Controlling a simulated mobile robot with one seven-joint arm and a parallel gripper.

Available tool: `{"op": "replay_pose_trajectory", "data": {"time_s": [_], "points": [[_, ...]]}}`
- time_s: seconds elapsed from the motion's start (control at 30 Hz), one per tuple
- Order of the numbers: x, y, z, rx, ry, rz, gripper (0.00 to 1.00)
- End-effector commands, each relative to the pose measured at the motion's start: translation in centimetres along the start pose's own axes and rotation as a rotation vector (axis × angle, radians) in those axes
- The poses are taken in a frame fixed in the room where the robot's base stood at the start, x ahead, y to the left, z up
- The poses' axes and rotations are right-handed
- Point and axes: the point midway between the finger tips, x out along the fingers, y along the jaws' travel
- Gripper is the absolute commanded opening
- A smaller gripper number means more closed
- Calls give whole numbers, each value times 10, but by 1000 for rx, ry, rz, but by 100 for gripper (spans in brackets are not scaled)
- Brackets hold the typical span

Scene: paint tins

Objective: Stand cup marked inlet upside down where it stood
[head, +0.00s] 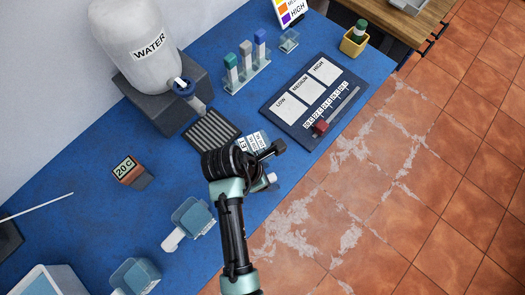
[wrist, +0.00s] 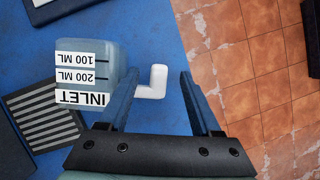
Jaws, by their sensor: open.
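The cup marked INLET (wrist: 88,66) is blue-grey with a white label. In the head view the cup (head: 246,145) is partly hidden behind my gripper (head: 274,165). My gripper is open, and in the wrist view its jaws (wrist: 158,88) are spread with the cup's white handle (wrist: 153,82) showing between them. The left finger overlaps the cup's side in the picture. I cannot tell whether they touch, or which way up the cup is.
A striped dark grate (head: 211,130) lies beside the cup, below the WATER tank (head: 140,45). Two other blue-grey cups (head: 192,216) (head: 135,276) stand at lower left. A LOW-MEDIUM-HIGH board (head: 290,105) lies right. The blue table's edge (head: 285,185) is close, with tiled floor beyond.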

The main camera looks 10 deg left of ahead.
Motion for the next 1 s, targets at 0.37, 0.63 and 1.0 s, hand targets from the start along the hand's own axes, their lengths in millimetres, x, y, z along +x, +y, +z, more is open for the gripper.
{"op": "replay_pose_trajectory", "data": {"time_s": [0.37, 0.63, 1.0], "points": [[42, 0, -3, 2, 1, 0, 65], [42, 0, -3, 2, 0, 1, 54], [42, 0, -3, 2, 0, 0, 0]]}}
